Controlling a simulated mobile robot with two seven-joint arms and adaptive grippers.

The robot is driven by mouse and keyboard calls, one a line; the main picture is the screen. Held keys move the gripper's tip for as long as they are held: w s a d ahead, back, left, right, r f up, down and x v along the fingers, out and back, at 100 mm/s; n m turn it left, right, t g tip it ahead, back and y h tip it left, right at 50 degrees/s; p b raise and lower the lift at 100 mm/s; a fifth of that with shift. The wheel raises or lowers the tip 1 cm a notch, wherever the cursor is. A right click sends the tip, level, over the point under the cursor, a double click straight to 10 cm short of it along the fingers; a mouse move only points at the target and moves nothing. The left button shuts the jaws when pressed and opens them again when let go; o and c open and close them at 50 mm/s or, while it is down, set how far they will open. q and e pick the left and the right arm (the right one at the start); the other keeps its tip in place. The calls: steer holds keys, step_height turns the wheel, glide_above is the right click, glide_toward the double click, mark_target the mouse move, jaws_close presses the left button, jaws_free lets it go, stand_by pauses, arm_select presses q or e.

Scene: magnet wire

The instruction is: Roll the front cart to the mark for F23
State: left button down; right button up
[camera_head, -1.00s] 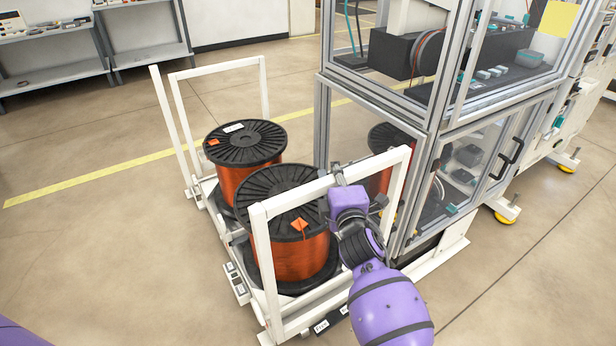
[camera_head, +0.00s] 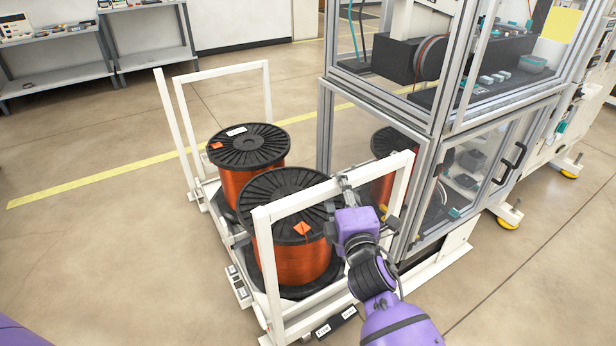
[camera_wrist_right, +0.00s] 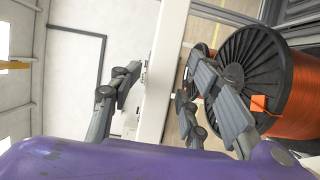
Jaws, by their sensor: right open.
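The cart has a white tube frame (camera_head: 268,262) and carries two black-flanged spools of copper-red wire, a near one (camera_head: 300,262) and a far one (camera_head: 235,185). It stands just left of the glazed cabinet. My right gripper (camera_head: 362,195) is open at the top bar of the cart's near upright frame. In the right wrist view, a white bar (camera_wrist_right: 163,75) shows between the spread fingers of the gripper (camera_wrist_right: 168,92). My left gripper is out of view. A black strip with small white labels (camera_head: 336,322) lies by the cart's near foot; I cannot read it as F23.
The glazed, metal-framed cabinet (camera_head: 325,140) closely borders the cart's right side; another spool (camera_head: 388,143) shows by its lower panels. A yellow floor line (camera_head: 95,178) runs behind the cart. Grey shelves (camera_head: 150,60) stand at the back left. The floor at left is clear.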

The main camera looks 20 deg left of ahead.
steer(key=v, duration=0.6)
steer(key=shift+s, duration=0.2)
